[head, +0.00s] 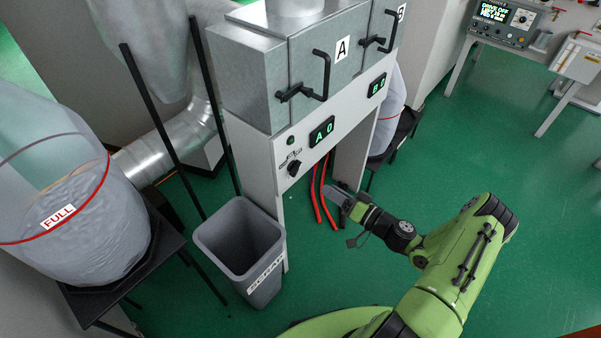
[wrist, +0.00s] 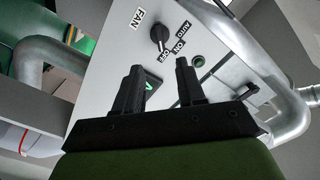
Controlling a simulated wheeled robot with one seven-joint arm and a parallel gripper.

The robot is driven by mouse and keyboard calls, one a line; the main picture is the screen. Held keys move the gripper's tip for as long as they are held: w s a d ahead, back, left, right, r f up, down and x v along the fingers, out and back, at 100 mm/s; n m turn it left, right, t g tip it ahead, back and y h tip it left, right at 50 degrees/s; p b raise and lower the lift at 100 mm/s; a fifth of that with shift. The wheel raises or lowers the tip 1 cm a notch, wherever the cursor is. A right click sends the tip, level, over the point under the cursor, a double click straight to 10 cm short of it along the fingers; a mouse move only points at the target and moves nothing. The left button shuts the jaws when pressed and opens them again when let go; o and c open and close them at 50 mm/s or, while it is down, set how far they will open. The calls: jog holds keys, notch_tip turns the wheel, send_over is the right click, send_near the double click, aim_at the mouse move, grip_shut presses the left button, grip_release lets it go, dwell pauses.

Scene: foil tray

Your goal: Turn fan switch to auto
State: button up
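The fan switch is a black rotary knob on the pale front panel, low on the left part of the cabinet in the head view (head: 294,168). In the wrist view the fan switch (wrist: 159,37) sits beside the labels FAN, AUTO, ON and OFF. Its handle seems to point toward OFF, though it is small. My gripper (head: 341,193) is to the right of and below the switch in the head view, apart from it. In the wrist view my gripper (wrist: 157,66) has its two black fingers spread with nothing between them, and the knob shows beyond the fingertips.
A green lamp (head: 290,141) and the display A 0 (head: 321,131) are near the switch. Black handles (head: 320,75) stick out above. A grey scrap bin (head: 210,235) stands below left. Red hoses (head: 317,195) hang under the panel. Green floor is open at right.

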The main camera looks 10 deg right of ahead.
aim_at(298, 170)
jog(key=b+x, duration=0.1)
jog(key=x, duration=1)
jog(key=shift+w+a, duration=0.2)
jog(key=shift+w, duration=0.1)
jog(key=shift+c, duration=0.3)
grip_shut()
